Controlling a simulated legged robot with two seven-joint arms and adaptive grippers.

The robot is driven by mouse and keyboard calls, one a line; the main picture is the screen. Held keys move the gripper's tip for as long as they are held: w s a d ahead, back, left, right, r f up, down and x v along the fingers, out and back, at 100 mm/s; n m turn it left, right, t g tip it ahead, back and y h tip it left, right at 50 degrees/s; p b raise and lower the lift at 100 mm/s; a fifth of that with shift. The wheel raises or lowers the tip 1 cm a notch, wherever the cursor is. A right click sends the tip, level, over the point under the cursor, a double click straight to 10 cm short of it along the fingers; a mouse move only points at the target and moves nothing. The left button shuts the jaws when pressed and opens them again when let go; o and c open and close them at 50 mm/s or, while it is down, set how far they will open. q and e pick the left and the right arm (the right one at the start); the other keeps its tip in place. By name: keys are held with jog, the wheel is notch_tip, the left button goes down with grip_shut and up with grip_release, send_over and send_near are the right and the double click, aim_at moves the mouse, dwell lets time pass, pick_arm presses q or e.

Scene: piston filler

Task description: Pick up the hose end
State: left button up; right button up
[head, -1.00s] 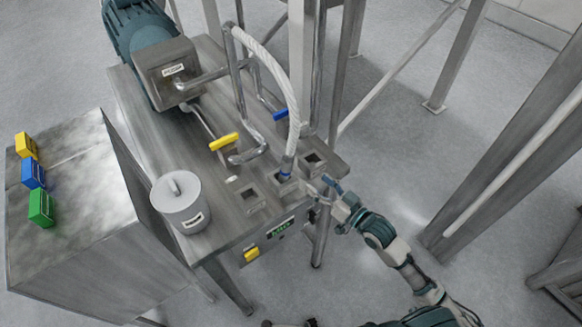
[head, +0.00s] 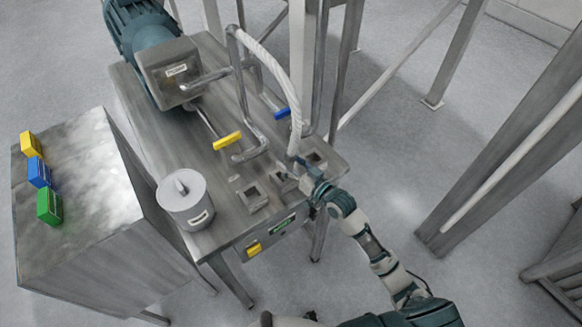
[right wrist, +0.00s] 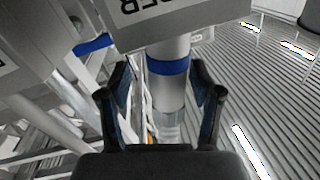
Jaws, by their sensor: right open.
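The white hose (head: 283,80) arches from the metal pipe frame down to the front of the steel table. Its end, with a blue band, shows in the right wrist view (right wrist: 167,90), between the two fingers. My right gripper (head: 302,172) is at the hose end in the head view and hides most of it. In the right wrist view my right gripper (right wrist: 164,95) is open, with one finger on each side of the hose end and visible gaps. My left gripper is not in view.
Square holders (head: 251,198) stand along the table's front edge. A lidded pot (head: 185,205), a yellow-handled valve (head: 227,141) and a blue-handled valve (head: 282,113) are nearby. A cabinet (head: 85,235) stands at left, with yellow, blue and green blocks on top.

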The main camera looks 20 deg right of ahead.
aim_at(293, 158)
jog(key=shift+s+a+r, duration=0.1)
jog(key=shift+a+r, duration=0.05)
jog(key=shift+a, duration=0.75)
grip_shut()
jog(key=shift+d, duration=0.65)
notch_tip(293, 158, up, 4)
jog(key=shift+r, duration=0.1)
notch_tip(293, 158, up, 5)
jog(key=shift+f, duration=0.15)
notch_tip(293, 158, up, 3)
jog(key=shift+f+p, duration=0.1)
jog(key=shift+p, duration=0.55)
jog(key=shift+r+p, duration=0.8)
jog(key=shift+r, duration=0.25)
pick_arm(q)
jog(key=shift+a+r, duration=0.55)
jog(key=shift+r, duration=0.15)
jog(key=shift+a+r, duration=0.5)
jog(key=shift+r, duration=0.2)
pick_arm(e)
jog(key=shift+r, duration=0.85)
